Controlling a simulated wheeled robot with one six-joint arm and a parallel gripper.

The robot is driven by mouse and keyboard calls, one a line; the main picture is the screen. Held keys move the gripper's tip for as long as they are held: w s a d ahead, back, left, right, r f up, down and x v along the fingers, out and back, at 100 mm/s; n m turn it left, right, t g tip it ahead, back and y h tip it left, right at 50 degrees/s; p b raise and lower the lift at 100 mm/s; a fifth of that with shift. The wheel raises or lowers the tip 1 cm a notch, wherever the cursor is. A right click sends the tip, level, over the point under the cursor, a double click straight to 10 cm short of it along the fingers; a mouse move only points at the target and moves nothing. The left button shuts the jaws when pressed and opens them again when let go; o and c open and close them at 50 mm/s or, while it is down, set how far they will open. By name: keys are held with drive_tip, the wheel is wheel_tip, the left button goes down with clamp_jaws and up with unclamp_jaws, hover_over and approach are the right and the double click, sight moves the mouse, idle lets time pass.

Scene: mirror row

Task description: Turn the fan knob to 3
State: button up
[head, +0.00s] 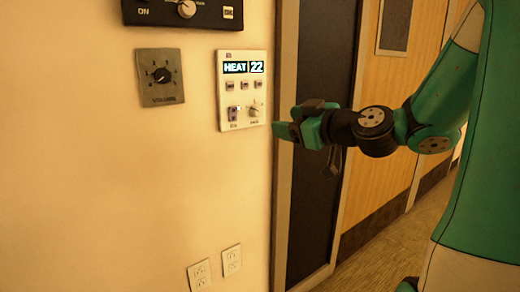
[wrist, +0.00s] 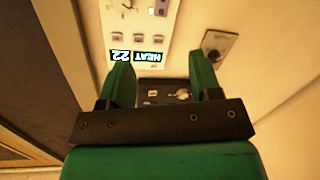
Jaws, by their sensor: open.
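A grey square plate (head: 147,92) on the wall carries a round dark knob (head: 162,75) with small marks around it; its label is too small to read. The plate also shows in the wrist view (wrist: 230,43), right of the white panel. A white panel (head: 224,78) reads HEAT 22 and has a small pale knob (head: 254,109) at its lower right. I cannot read which knob is labelled fan. My gripper (head: 298,118) is open and empty, right of the white panel in the head view and apart from both knobs. Its spread fingers (wrist: 161,66) show in the wrist view.
A black panel (head: 155,13) with a light knob (head: 187,8) and switches is above the grey plate. Two outlets (head: 198,275) (head: 231,260) sit low on the wall. A door frame (head: 285,205) and dark door panel (head: 318,190) lie to the right.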

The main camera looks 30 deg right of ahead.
drive_tip(key=d+f+t+h+b, duration=0.1)
drive_tip(key=d+f+h, duration=0.1)
drive_tip(key=d, duration=0.2)
drive_tip(key=p, duration=1.4)
approach(260, 113)
drive_tip(key=shift+m, duration=0.4)
drive_tip(key=w, duration=0.8)
drive_tip(key=shift+a+r, duration=0.15)
drive_tip(key=shift+a, duration=0.2)
drive_tip(key=shift+w+f+p, duration=0.25)
drive_tip(key=shift+w+p, duration=0.15)
drive_tip(key=shift+w, duration=0.4)
drive_tip(key=shift+c, duration=0.5)
